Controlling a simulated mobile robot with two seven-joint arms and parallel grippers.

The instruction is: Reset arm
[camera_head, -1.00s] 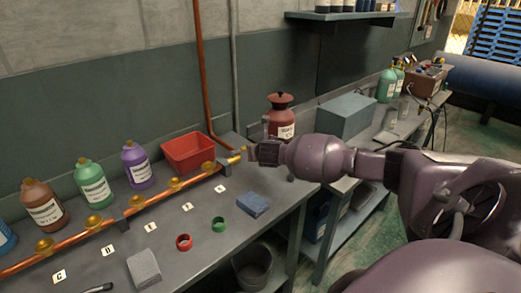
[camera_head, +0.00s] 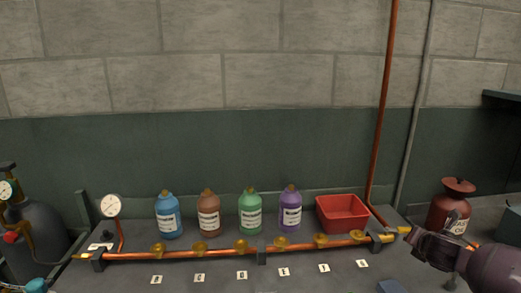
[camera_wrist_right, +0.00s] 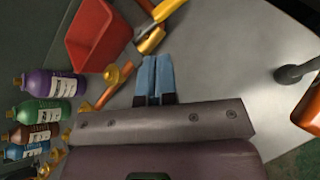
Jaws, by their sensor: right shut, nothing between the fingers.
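My right arm comes in at the right edge of the head view. Its gripper (camera_head: 416,238) is beside the yellow right end of the copper pipe (camera_head: 210,252); whether they touch cannot be told. In the right wrist view the light-blue fingers (camera_wrist_right: 153,78) are together and empty, above the grey bench (camera_wrist_right: 215,65). The yellow pipe end (camera_wrist_right: 160,22) lies a little beyond the fingertips.
Blue (camera_head: 168,216), brown (camera_head: 209,217), green (camera_head: 250,214) and purple (camera_head: 290,210) bottles stand behind the pipe. A red bin (camera_head: 342,214) is right of them. A dark red canister (camera_head: 452,208) stands behind my right arm. A gauge (camera_head: 111,206) is at left.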

